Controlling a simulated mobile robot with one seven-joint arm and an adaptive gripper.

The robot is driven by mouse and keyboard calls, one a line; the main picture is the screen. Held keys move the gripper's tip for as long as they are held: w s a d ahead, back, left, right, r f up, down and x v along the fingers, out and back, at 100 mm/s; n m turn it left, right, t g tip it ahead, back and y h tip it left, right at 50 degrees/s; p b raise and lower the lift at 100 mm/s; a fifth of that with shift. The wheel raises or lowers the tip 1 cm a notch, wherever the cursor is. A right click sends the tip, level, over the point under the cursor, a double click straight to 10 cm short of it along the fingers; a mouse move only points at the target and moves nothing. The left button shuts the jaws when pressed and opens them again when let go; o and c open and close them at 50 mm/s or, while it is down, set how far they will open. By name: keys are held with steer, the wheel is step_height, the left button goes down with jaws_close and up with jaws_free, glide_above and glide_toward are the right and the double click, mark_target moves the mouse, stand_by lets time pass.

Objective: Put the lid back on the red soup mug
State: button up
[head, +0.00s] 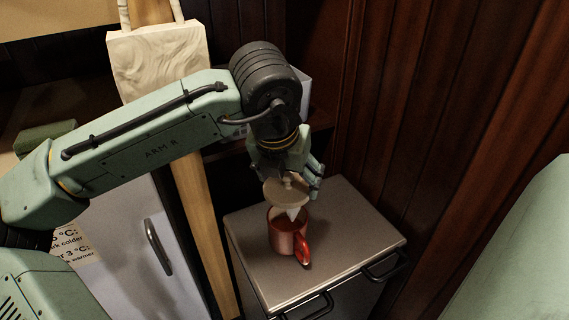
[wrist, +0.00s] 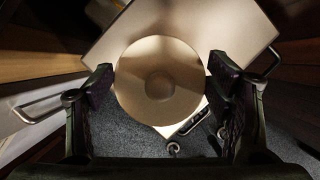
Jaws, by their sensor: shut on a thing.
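The red soup mug (head: 281,241) stands upright on a small grey cabinet, with its handle toward the lower right in the head view. My gripper (head: 290,184) is above the mug, shut on the round beige lid (head: 275,191). The lid is held apart from the cabinet top, with a small knob on its upper side. A pale pointed shape shows below the lid, in front of the mug's mouth. In the wrist view the lid (wrist: 160,55) lies between the two fingers, with a finger at each side of its rim. The mug is hidden there behind the lid.
The grey cabinet top (head: 345,235) is bare around the mug, with black handles (head: 385,266) along its front edges. A wood-paneled wall (head: 440,110) rises close behind and to the right. A white fridge-like unit (head: 135,260) with a handle and a wooden post (head: 203,225) stand left.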

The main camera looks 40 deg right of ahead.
steer(key=shift+f+b, duration=2.15)
steer(key=shift+b, duration=0.35)
step_height(320, 180, down, 2)
steer(key=shift+b, duration=0.35)
steer(key=shift+d+p, duration=0.1)
steer(key=shift+p, duration=0.65)
steer(key=shift+f+p, duration=0.25)
steer(key=shift+p, duration=0.35)
stand_by(0.6)
steer(key=o, duration=1)
steer(key=shift+o, duration=0.5)
steer(key=shift+r, duration=0.15)
